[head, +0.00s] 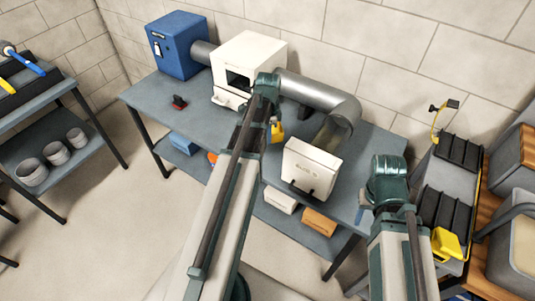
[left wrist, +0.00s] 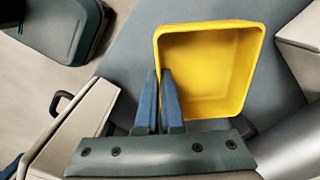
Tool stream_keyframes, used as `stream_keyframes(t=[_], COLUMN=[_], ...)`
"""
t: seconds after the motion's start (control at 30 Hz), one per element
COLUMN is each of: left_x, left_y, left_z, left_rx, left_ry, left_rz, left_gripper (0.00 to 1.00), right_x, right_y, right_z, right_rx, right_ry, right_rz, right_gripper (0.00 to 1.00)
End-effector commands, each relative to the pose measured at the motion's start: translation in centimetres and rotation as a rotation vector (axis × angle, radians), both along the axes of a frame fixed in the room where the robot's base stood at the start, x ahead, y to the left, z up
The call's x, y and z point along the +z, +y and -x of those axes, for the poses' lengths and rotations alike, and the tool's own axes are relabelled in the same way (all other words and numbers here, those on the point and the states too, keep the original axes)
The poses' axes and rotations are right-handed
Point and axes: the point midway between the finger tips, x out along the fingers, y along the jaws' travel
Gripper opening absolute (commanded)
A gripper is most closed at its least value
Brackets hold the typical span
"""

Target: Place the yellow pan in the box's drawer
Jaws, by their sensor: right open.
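The yellow pan (left wrist: 210,70) is a square, open-topped tray in the left wrist view. My left gripper (left wrist: 160,82) has its two blue fingers close together at the pan's near left wall, one on each side, pinching it. In the head view, the pan (head: 277,131) shows only partly behind my left gripper (head: 268,82); I cannot tell its height above the table. The white box (head: 262,55) has a dark front opening, with a drawer front and handle (head: 228,99) below it. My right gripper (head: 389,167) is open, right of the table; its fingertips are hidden.
A blue box (head: 178,45) and a grey duct (head: 315,92) join the white box on the grey table (head: 150,97). A second cream box (head: 311,163) with a dark handle stands near the front edge. A small red-black item (head: 179,102) lies left.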

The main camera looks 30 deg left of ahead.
Motion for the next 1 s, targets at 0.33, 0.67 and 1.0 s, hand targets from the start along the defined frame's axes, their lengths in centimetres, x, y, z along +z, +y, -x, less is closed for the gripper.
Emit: stream_keyframes(t=[0.33, 0.67, 1.0], left_x=[-4.9, -6.3, -8.4], left_y=[0.0, 0.0, 0.0], left_z=[0.0, 0.0, 0.0], left_rx=[0.001, 0.001, 0.001], left_ry=[0.0, 0.0, 0.0], left_rz=[0.0, 0.0, 0.0], left_gripper=[0.0, 0.0, 0.0], right_x=[-4.9, -6.3, -8.4], right_y=[0.0, 0.0, 0.0], right_z=[0.0, 0.0, 0.0], right_rx=[0.0, 0.0, 0.001], right_ry=[0.0, 0.0, 0.0], right_rz=[0.0, 0.0, 0.0], right_gripper=[0.5, 0.5, 0.5])
